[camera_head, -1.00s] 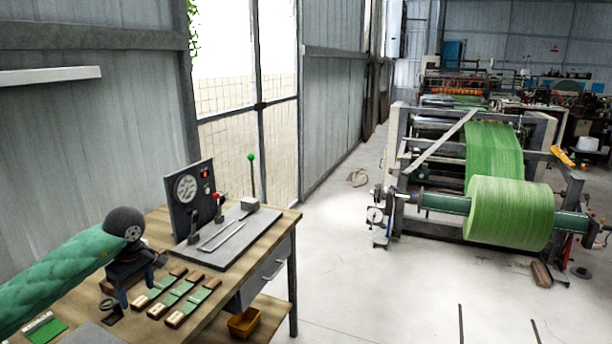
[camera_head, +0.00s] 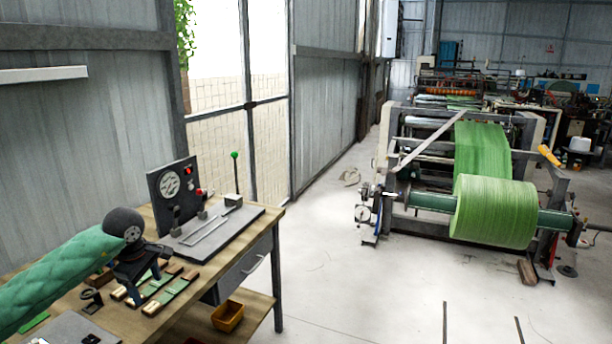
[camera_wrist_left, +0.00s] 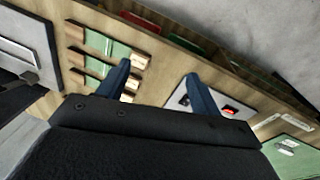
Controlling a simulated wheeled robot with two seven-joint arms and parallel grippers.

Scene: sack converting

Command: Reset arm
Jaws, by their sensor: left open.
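My left arm, in a green quilted sleeve, comes in from the left in the head view. Its left gripper (camera_head: 137,290) hangs fingers-down above the wooden bench (camera_head: 262,226), in front of the nearest green-and-wood sample strips (camera_head: 178,290), partly covering them. In the left wrist view the two blue fingers of the gripper (camera_wrist_left: 157,84) are spread apart, with bare bench top between them and nothing held. The strips (camera_wrist_left: 106,63) lie left of the fingers there, and a grey plate (camera_wrist_left: 215,100) lies behind the right finger. My right gripper is not in view.
A control panel (camera_head: 174,186) with a dial and levers stands on the bench's far side. A yellow bin (camera_head: 228,316) sits on the lower shelf. A large green roll (camera_head: 494,212) hangs in a machine at right. The floor (camera_head: 350,275) between is mostly clear.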

